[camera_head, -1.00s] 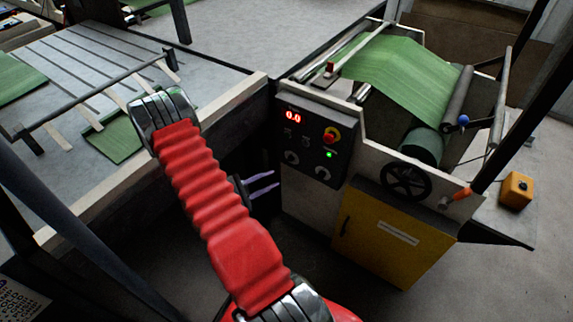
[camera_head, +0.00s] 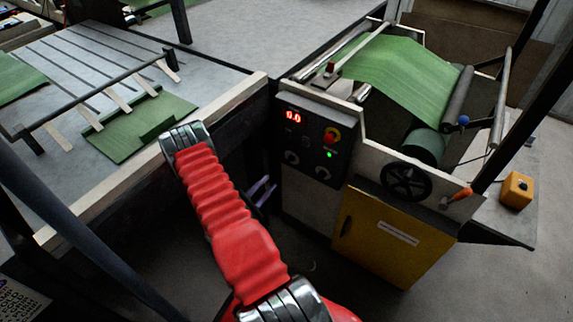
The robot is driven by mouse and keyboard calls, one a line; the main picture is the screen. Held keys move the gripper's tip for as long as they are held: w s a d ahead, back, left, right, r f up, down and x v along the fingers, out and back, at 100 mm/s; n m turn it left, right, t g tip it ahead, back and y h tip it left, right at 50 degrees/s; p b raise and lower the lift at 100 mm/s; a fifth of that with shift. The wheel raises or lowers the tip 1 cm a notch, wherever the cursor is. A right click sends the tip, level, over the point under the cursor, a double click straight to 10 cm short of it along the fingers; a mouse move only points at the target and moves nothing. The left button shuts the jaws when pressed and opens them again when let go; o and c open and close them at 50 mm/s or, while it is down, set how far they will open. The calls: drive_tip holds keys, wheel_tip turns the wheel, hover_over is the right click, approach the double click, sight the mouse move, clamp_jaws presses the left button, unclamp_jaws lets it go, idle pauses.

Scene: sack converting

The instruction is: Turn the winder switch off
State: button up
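The machine's dark control panel (camera_head: 311,142) faces me near the middle of the head view. Which control is the winder switch I cannot tell, as the labels are too small to read. My gripper (camera_head: 266,193) shows as two thin purple fingers left of and below the panel, apart from it. They look spread, with nothing between them. My red arm hides part of the gripper's body.
A yellow cabinet door (camera_head: 390,238) and a black handwheel (camera_head: 405,181) lie right of the panel. Green web (camera_head: 405,80) runs over rollers above. A yellow box (camera_head: 516,190) stands at the right. A slatted table (camera_head: 90,70) with green sacks is at the left.

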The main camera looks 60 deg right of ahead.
sight(288, 162)
drive_tip(key=d, duration=0.4)
drive_tip(key=s+d, duration=0.1)
drive_tip(key=d, duration=0.4)
drive_tip(key=s+d, duration=0.1)
drive_tip(key=d, duration=0.3)
drive_tip(key=shift+s+d, duration=0.1)
drive_tip(key=shift+d, duration=0.1)
drive_tip(key=shift+c, duration=0.7)
